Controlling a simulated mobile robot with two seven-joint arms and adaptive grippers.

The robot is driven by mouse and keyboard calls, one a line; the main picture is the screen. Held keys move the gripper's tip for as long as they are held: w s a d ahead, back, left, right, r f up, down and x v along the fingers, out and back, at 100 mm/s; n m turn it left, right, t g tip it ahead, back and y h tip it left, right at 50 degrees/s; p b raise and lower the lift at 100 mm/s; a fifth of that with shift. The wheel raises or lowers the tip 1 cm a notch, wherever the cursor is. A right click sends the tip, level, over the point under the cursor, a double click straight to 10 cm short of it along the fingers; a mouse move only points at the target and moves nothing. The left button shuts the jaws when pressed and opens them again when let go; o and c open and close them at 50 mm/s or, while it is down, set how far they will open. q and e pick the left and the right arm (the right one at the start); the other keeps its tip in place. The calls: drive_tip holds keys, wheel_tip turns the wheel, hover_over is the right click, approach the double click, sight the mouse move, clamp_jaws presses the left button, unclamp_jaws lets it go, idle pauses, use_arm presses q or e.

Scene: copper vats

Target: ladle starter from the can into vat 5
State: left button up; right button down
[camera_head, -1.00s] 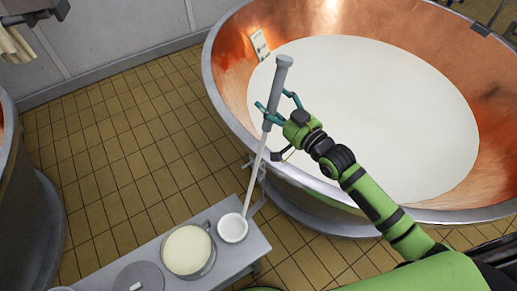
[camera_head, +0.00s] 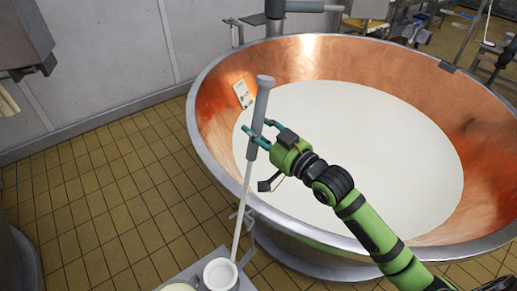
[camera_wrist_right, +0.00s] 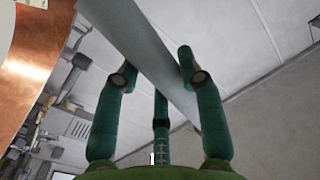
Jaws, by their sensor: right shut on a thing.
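My right gripper (camera_head: 262,136) is shut on the grey handle of the ladle (camera_head: 260,105). The handle also shows between the fingers in the right wrist view (camera_wrist_right: 150,50). The ladle is nearly upright, slightly tilted, and its white bowl (camera_head: 220,273) is low, by the grey bench. The starter can (camera_head: 178,287) is mostly cut off at the bottom edge, beside the bowl. A large copper vat (camera_head: 465,120) holds white milk (camera_head: 350,160). A white card (camera_head: 243,94) is on its inner wall; its marking is too small to read. My left gripper is not in view.
The grey bench (camera_head: 190,272) stands on the tiled floor in front of the vat. The vat's wide metal rim (camera_head: 205,150) lies close behind the ladle shaft. Tiled floor (camera_head: 110,210) is open at the left. Pipework (camera_head: 290,6) crosses above the vat's back.

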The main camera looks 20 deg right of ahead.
sight(258, 104)
wheel_tip(258, 104, up, 3)
drive_tip(key=shift+f, duration=0.1)
wheel_tip(258, 104, up, 4)
drive_tip(key=p, duration=0.4)
drive_tip(key=shift+r, duration=0.2)
wheel_tip(258, 104, up, 3)
drive_tip(key=p, duration=0.3)
drive_tip(key=shift+f, duration=0.2)
drive_tip(key=shift+d+f, duration=0.1)
idle(0.6)
